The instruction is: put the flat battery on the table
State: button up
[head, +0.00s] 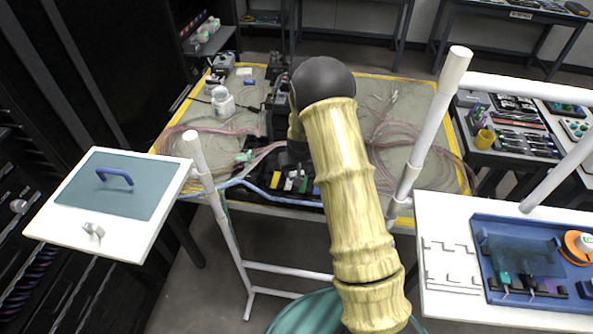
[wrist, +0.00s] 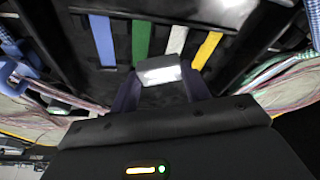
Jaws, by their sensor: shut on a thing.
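My gripper (wrist: 160,82) is shut on a small light grey block (wrist: 160,70) in the wrist view. The block sits between its dark fingers, and I cannot tell for certain that it is the flat battery. In the head view my arm hides most of the gripper, which is over the front middle of the work table (head: 240,172). Beneath the gripper is a black tray with blue, green, white and yellow strips (wrist: 143,42). I cannot tell whether the block touches the tray. No other thing shows clearly as the battery.
Black equipment (head: 278,110) stands on the table left of my arm. Loose pinkish fibres (head: 215,130) and a white jar (head: 223,102) lie to the left. A white panel with a blue handle (head: 115,177) is at left. A blue tray (head: 490,292) is at right.

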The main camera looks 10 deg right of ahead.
jog(key=shift+f, duration=0.3)
jog(key=o, duration=1.1)
jog(key=shift+r, duration=0.1)
jog(key=shift+r+p, duration=0.4)
jog(key=shift+r, duration=0.15)
jog(key=b+v, duration=0.1)
jog(key=v, duration=1.1)
jog(key=shift+s, duration=0.1)
jog(key=shift+s, duration=0.1)
